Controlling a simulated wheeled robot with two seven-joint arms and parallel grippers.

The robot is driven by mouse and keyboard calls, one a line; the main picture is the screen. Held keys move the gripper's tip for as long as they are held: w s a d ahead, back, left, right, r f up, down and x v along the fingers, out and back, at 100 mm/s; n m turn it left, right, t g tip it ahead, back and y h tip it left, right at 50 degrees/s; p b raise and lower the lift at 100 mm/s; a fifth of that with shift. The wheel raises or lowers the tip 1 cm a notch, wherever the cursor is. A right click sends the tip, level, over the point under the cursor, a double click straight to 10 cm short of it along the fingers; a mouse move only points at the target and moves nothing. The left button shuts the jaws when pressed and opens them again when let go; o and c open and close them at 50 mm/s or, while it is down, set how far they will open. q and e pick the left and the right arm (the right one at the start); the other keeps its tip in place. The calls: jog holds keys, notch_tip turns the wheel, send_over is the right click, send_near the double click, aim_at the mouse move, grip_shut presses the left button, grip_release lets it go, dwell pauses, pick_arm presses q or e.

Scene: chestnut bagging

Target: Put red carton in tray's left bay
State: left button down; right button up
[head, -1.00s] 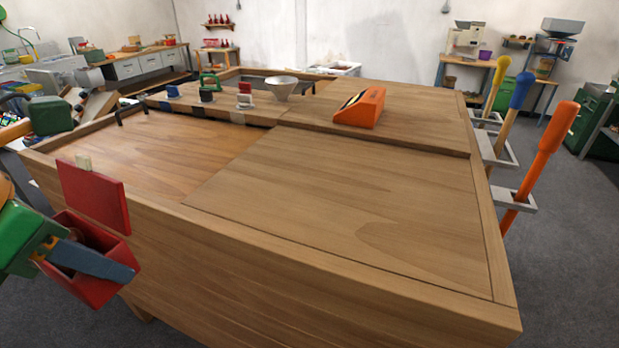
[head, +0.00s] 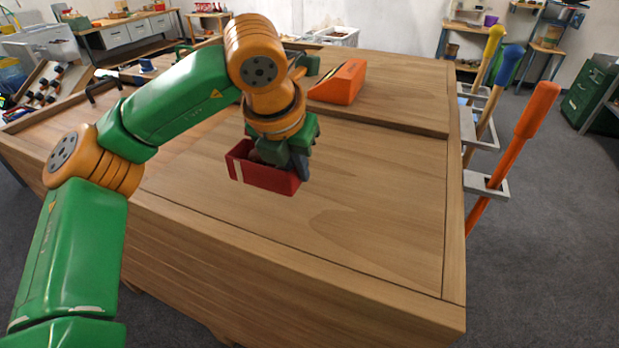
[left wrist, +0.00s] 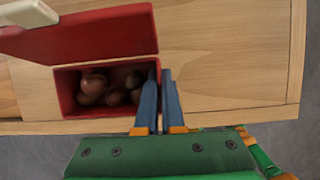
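The red carton (head: 262,175) is an open box over the middle of the wooden bench. In the left wrist view, several brown chestnuts lie inside the carton (left wrist: 68,88), and its raised red lid (left wrist: 90,38) stands open with a pale tab. My left gripper (left wrist: 160,78) is shut on the carton's right wall there, one blue finger on each side. In the head view my left gripper (head: 300,165) is above the carton and partly covers it. The gap between carton and bench is hard to judge. I cannot make out a tray with bays. My right gripper is not in view.
The wooden bench top (head: 370,210) is clear right of and in front of the carton. An orange wedge-shaped object (head: 340,82) stands behind it, on the raised back part. Orange, blue and yellow handles (head: 525,125) stand in holders along the bench's right edge. My left arm hides the back left.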

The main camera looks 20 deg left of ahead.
aim_at(306, 203)
pick_arm(q)
jog(key=p+x, duration=0.2)
jog(key=x, duration=0.4)
jog(key=shift+d+f, duration=0.1)
jog(key=shift+f, duration=0.35)
jog(key=c, duration=1)
grip_release()
jog(key=shift+r, duration=0.1)
jog(key=shift+c, duration=0.2)
